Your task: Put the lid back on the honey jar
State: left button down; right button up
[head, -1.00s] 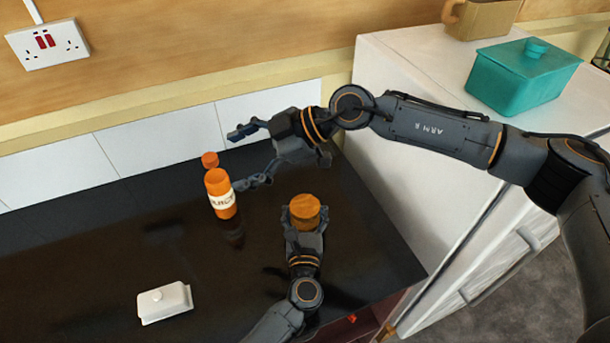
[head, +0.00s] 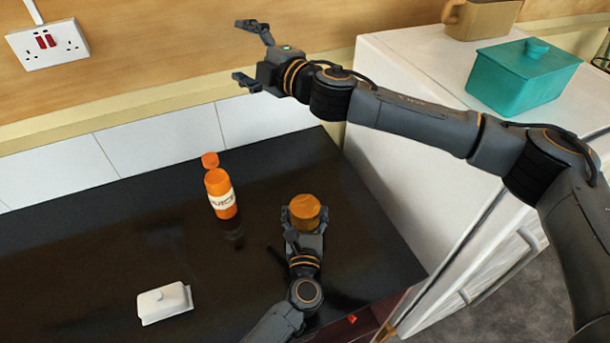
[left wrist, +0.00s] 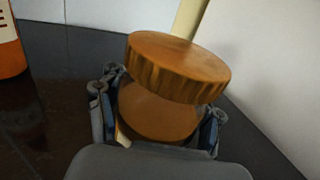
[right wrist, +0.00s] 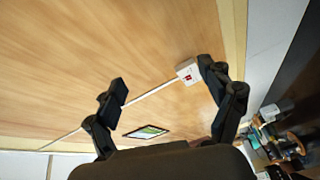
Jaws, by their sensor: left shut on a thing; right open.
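The honey jar (left wrist: 155,118) is brown and held between the fingers of my left gripper (head: 304,236), which is shut on it over the dark counter. The orange-brown lid (head: 305,207) sits on top of the jar. The left wrist view shows the lid's ribbed edge over the jar's mouth; I cannot tell whether it is fully seated. My right gripper (head: 250,57) is open and empty, high in front of the wooden wall, well away from the jar. Its two fingers stand apart in the right wrist view (right wrist: 165,84).
A white lidded dish (head: 165,302) is at the front left. A white cabinet (head: 395,150) with a teal container (head: 515,80) rises on the right. The counter between is clear.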

jog(key=w+d+f+n+h, duration=0.1)
jog(key=w+d+f+h, duration=0.25)
jog(key=f+h, duration=0.2)
jog(key=n+g+h, duration=0.8)
jog(key=n+g, duration=0.4)
jog(key=n, duration=0.2)
send_over(305, 205)
jog(key=w, duration=0.1)
jog(key=shift+y, duration=0.25)
notch_tip(305, 205, down, 14)
jog(key=shift+a+r, duration=0.1)
jog(key=shift+a, duration=0.05)
jog(key=shift+s+n, duration=0.6)
jog(key=shift+f, duration=4.05)
